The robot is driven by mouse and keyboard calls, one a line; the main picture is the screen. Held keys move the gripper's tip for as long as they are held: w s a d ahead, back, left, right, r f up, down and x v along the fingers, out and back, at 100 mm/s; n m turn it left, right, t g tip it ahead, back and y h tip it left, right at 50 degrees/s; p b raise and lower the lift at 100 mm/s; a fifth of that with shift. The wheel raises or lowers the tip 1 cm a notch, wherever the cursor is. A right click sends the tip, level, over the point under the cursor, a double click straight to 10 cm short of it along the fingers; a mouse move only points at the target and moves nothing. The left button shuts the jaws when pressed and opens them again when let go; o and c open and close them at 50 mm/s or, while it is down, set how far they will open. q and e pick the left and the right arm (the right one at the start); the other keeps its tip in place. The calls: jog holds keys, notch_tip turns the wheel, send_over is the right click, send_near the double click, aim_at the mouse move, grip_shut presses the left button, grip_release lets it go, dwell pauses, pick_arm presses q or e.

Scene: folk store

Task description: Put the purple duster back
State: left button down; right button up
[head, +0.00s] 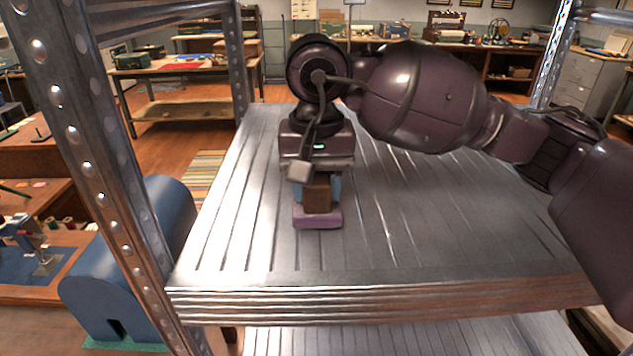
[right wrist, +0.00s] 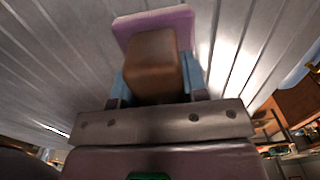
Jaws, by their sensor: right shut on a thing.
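The purple duster (head: 318,217) has a flat purple pad and a brown block-shaped handle. It is on or just above the slatted metal shelf (head: 250,215), near its front left part; I cannot tell whether the pad touches the slats. My right gripper (head: 320,188) comes from above and is shut on the brown handle, with blue fingers on both sides. In the right wrist view the duster's purple pad (right wrist: 158,22) lies beyond the brown handle, between the fingers (right wrist: 152,82). My left gripper is not in view.
Perforated metal posts (head: 90,160) stand at the shelf's left and right. The shelf around the duster is bare. A lower shelf (head: 420,335) shows below the front edge. A blue rounded case (head: 130,270) and a sewing machine are at the left.

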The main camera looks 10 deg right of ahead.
jog(key=shift+f, duration=0.1)
jog(key=o, duration=0.9)
notch_tip(320, 180, up, 12)
jog(key=shift+r+b, duration=0.2)
jog(key=shift+b, duration=0.4)
jog(key=shift+f, duration=0.1)
